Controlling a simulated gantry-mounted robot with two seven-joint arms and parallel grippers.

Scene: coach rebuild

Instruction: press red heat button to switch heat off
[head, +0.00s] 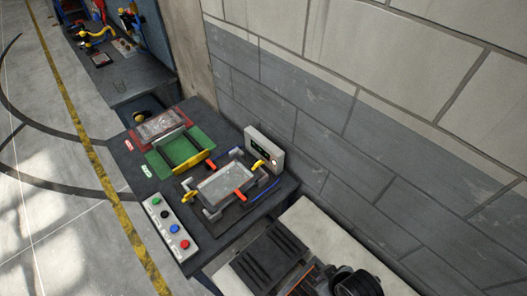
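The red button (185,244) is the nearest in a row on a pale button panel (167,232), which lies at the left front edge of the dark bench. A blue button (174,228), a black button (164,213) and a green button (157,201) sit behind it on the same panel. Nothing touches the red button. A grey box with a dark display (263,146) stands at the back by the wall; its reading is too small to make out. Neither of my grippers can be made out in this view.
A clamped frame with a pale sheet (223,186), orange and yellow handles, stands right of the panel. Green (152,162) and red (143,132) marked areas lie behind. A blue rod (264,192) lies at right. The wall (300,140) bounds the right side; floor at left is clear.

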